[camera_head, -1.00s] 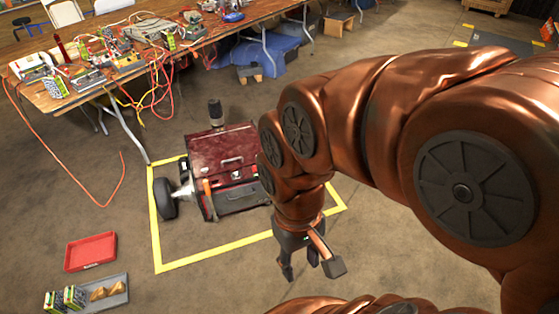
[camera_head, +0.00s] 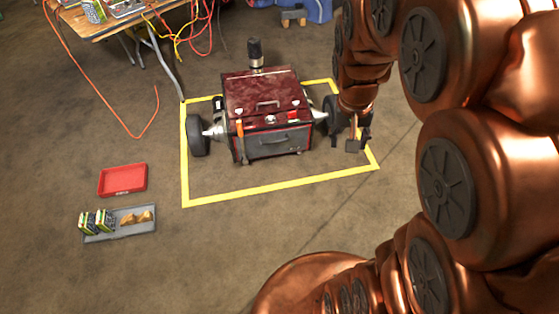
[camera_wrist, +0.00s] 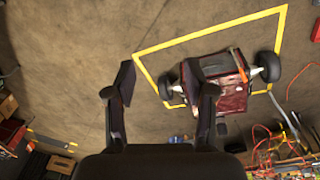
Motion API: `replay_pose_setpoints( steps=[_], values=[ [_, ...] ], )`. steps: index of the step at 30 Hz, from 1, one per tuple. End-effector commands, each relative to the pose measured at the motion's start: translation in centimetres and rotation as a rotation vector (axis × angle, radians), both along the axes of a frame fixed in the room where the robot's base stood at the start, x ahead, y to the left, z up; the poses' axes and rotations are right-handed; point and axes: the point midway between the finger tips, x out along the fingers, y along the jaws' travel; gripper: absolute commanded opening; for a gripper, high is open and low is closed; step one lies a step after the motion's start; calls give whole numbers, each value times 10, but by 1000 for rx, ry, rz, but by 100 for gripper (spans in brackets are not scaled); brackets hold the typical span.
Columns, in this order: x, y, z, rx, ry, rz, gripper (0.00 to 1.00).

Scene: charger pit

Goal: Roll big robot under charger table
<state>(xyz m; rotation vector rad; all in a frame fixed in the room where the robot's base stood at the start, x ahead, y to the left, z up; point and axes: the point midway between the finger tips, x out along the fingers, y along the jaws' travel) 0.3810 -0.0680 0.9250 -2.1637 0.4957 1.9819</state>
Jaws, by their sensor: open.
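The big robot (camera_head: 268,108) is a dark red box on two black wheels, with a dark cylinder standing up at its back. It stands inside the yellow floor outline in the head view, and it also shows in the wrist view (camera_wrist: 232,98). The charger table (camera_head: 112,24) is at the upper left, only partly in view, with cables hanging from it. My gripper (camera_head: 358,142) is open and empty, near the robot's right wheel; I cannot tell if it touches. In the wrist view the open fingers (camera_wrist: 162,92) have bare floor between them.
A red tray (camera_head: 122,180) and a grey tray (camera_head: 118,232) holding small boxes and brown pieces lie on the floor at left. An orange cable (camera_head: 100,92) trails on the floor near the table. Floor in front of the yellow outline (camera_head: 280,190) is clear.

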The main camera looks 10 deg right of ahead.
Motion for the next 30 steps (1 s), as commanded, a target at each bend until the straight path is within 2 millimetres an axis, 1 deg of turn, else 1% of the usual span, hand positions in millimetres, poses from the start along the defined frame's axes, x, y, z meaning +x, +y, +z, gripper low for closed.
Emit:
replay_pose_setpoints(
  steps=[1,2,3,5,13,18,20,21,26,27,29,30],
  values=[
    [15,-8,-14,-14,-13,-23,54],
    [25,-12,-19,-21,-26,-36,54],
    [38,-18,-25,-31,-46,-53,54],
    [56,-27,-35,-45,-72,-77,54],
    [136,-63,-87,-99,-188,-164,54],
    [181,-83,-127,-119,-256,-203,54],
    [198,-88,-140,-123,-285,-214,54],
    [209,-92,-150,-125,-305,-222,54],
    [247,-104,-193,-123,-370,-247,54],
    [256,-106,-204,-120,-386,-254,54],
    [271,-109,-220,-115,-416,-260,54],
    [279,-111,-233,-110,-431,-266,54]
  ],
)
